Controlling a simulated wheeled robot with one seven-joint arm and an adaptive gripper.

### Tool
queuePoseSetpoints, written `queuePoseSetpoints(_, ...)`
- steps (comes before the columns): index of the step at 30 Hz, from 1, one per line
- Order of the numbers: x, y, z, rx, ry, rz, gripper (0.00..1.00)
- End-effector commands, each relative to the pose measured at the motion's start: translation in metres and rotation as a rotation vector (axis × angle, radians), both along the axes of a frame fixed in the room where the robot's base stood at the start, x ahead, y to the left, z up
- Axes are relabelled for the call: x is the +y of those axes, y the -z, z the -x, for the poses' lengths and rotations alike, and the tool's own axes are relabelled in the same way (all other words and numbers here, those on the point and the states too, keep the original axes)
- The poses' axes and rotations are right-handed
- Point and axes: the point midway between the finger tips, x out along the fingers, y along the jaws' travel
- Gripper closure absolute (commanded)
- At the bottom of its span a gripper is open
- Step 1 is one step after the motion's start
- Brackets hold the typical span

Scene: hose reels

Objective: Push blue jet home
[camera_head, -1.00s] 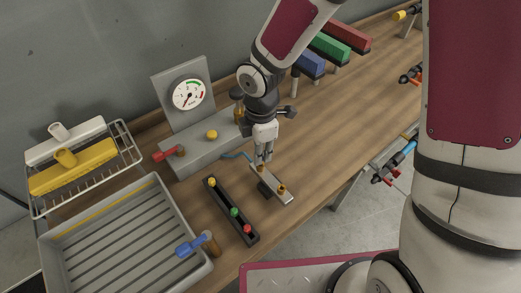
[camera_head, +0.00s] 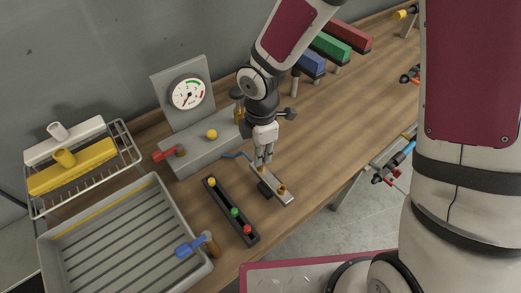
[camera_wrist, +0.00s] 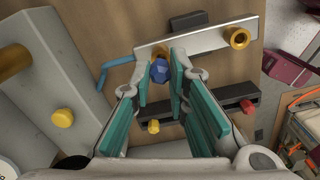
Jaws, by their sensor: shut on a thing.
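The blue jet (camera_wrist: 160,71) sits between the finger pads of my gripper (camera_wrist: 166,76) in the wrist view. My gripper (camera_head: 263,161) is shut on it, low over the far end of a pale metal bar (camera_head: 275,185) on the bench. The bar also shows in the wrist view (camera_wrist: 205,39). A brass socket (camera_wrist: 239,37) stands free near the bar's other end. Brass also shows just beside the blue jet. The jet's lower end is hidden, so I cannot tell how deep it sits. In the head view the fingers hide the jet.
A black rack (camera_head: 222,207) beside the bar holds yellow (camera_head: 211,182), green (camera_head: 234,212) and red (camera_head: 248,229) jets. A grey tray (camera_head: 190,236) with a blue-headed tool stands left. A gauge block (camera_head: 200,150) with a red lever is behind.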

Motion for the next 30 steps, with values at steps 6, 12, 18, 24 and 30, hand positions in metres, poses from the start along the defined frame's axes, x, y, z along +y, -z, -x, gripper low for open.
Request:
queuePoseSetpoints(6,0.0,0.006,0.0,0.001,-0.001,0.001,0.98)
queuePoseSetpoints(12,0.0,0.01,0.0,0.001,0.0,0.0,0.98)
queuePoseSetpoints(18,0.0,0.015,0.0,0.001,0.0,0.0,0.98)
queuePoseSetpoints(24,0.0,0.019,0.0,0.001,0.0,0.0,0.98)
queuePoseSetpoints(30,0.0,0.02,0.0,0.001,0.0,0.0,0.61)
